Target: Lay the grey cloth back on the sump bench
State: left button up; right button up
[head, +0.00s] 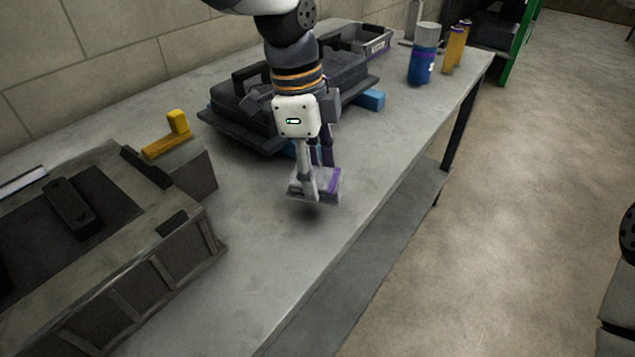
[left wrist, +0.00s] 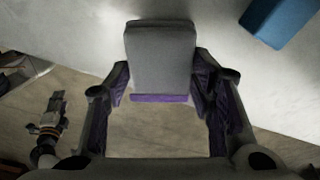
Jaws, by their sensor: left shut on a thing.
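My left gripper (head: 316,184) is shut on the grey cloth (head: 329,181), a small flat folded block. It holds the cloth a little above the bench top (head: 255,245), with a shadow beneath. In the left wrist view, the cloth (left wrist: 161,55) sits between the two fingers of the left gripper (left wrist: 160,88), with a purple strip along its near edge. My right gripper (left wrist: 54,106) seems to show small at the left of that view, over the floor; its jaws are too small to read.
A large grey engine part (head: 140,275) stands at the left, with a yellow piece (head: 170,140) by it. A dark tray-like part (head: 235,115) lies behind my gripper. A blue block (head: 371,99), a blue bottle (head: 422,62) and yellow tubes (head: 455,48) stand farther back. The bench front is clear.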

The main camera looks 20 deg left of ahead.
pick_arm(q)
jog(key=shift+w+f, duration=0.1)
jog(key=shift+f, duration=1.7)
jog(key=o, duration=1.1)
jog(key=r, duration=0.4)
jog(key=a+r, duration=0.1)
jog(key=r, duration=0.3)
jog(key=a+r, duration=0.1)
jog(key=r, duration=0.3)
jog(key=shift+r, duration=0.1)
